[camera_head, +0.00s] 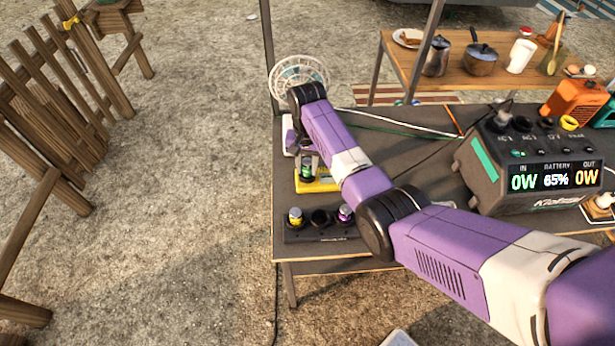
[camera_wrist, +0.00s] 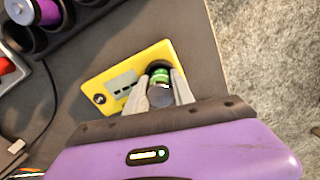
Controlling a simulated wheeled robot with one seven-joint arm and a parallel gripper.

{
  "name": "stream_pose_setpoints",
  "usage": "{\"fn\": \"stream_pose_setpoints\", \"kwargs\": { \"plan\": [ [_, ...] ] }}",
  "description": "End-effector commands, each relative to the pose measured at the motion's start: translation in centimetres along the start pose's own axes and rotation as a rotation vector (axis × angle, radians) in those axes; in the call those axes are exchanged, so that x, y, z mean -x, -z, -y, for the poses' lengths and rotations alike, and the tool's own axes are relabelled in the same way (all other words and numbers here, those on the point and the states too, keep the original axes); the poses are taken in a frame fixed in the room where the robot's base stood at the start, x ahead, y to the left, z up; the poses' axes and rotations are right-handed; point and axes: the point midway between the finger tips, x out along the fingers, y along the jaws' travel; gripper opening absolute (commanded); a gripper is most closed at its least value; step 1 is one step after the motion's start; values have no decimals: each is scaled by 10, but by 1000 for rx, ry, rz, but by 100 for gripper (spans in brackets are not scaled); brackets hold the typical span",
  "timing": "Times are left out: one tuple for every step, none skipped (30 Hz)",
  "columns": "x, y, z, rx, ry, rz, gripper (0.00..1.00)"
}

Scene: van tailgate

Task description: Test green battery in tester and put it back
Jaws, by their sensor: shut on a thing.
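My gripper (camera_wrist: 160,95) is shut on the green battery (camera_wrist: 159,76), which has a dark end facing the wrist camera. The battery is upright at one end of the yellow tester (camera_wrist: 107,97); its lower end is hidden, so I cannot tell how deep it sits. In the head view the green battery (camera_head: 307,170) shows above the yellow tester (camera_head: 312,185), partly behind my arm. The dark battery holder (camera_head: 318,234) at the table's front left carries a yellow battery (camera_head: 295,214) and a purple battery (camera_head: 345,213), with an empty socket between them.
A power station (camera_head: 535,165) showing 65% stands on the right of the dark table (camera_head: 420,165). A white wire-guard fan (camera_head: 299,72) is at the back left. A wooden table with pots stands beyond.

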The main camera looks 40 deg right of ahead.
Motion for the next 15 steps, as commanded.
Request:
{"fn": "stream_pose_setpoints", "kwargs": {
  "plan": [
    [-15,-4,-2,0,-1,4,0],
    [-16,-4,-2,0,-2,5,0],
    [-17,-4,-3,0,-3,6,0],
    [-17,-4,-3,0,-3,6,0],
    [-17,-4,-3,0,-3,6,0],
    [-18,-5,-3,0,-3,6,0],
    [-18,-5,-3,0,-3,6,0],
    [-18,-5,-3,0,-3,6,0],
    [-18,-5,-3,1,-3,6,0],
    [-18,-5,-3,1,-3,6,35],
    [-18,-5,-3,1,-3,6,41],
    [-18,-4,-3,0,-3,6,49],
    [-18,-4,-3,0,-4,5,55],
    [-19,-4,-4,0,-4,5,55],
    [-19,-4,-4,0,-5,4,55]
  ]
}}
